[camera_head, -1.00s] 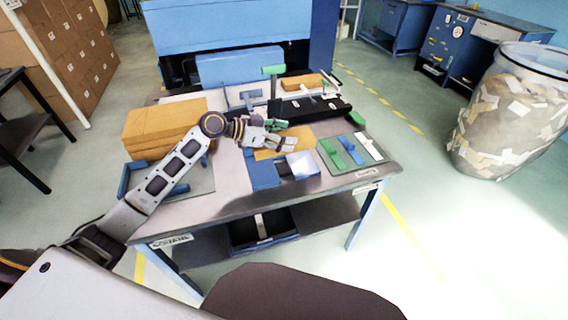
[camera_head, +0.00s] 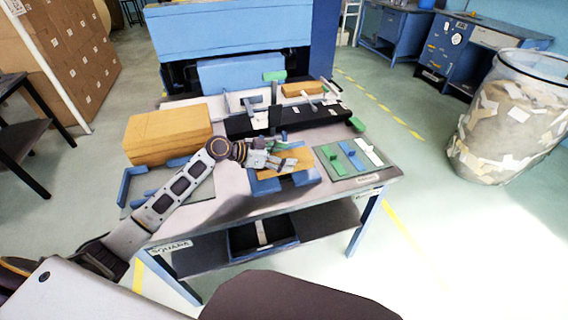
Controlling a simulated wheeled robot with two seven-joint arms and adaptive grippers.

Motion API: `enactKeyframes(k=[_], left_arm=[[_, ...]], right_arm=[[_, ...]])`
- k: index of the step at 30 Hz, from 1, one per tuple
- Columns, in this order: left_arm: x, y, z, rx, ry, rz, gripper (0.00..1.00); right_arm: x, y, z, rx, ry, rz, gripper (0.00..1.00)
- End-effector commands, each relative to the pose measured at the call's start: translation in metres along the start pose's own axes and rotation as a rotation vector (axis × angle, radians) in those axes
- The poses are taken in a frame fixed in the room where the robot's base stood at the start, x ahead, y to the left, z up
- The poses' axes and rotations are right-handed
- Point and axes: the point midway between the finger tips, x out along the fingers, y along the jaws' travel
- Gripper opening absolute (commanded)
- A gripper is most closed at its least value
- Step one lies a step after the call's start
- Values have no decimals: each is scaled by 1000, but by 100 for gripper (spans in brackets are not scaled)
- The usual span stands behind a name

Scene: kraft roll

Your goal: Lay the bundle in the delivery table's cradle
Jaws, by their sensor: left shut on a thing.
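The bundle (camera_head: 294,164) is a flat brown kraft-coloured block in the middle of the delivery table (camera_head: 232,199). It lies over the blue cradle (camera_head: 263,186), whose blocks show below its front edge and at its right end. I cannot tell whether it rests fully on the cradle or is held just above it. My left gripper (camera_head: 284,161) reaches in from the left and is shut on the bundle at its upper left side, hiding part of it. My right gripper is not in view.
A big brown stack (camera_head: 168,135) stands at the table's left, behind a blue-edged tray (camera_head: 125,186). A black bar (camera_head: 290,120) runs behind the cradle. A green board with coloured tabs (camera_head: 339,164) lies to the right. A waste bin (camera_head: 510,120) stands on the floor.

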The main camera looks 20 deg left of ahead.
Motion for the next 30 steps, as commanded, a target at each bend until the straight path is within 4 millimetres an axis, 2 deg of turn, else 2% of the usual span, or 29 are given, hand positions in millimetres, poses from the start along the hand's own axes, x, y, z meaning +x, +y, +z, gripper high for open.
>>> enactKeyframes(k=[9,15,28,29,30], left_arm=[[11,0,27,0,1,0,34],[12,0,28,2,1,0,34],[13,0,30,1,1,0,34],[13,0,31,1,-1,0,68],[13,0,31,1,-1,0,73]], right_arm=[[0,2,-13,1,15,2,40],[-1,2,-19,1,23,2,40],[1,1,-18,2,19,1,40],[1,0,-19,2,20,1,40],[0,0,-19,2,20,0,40]])
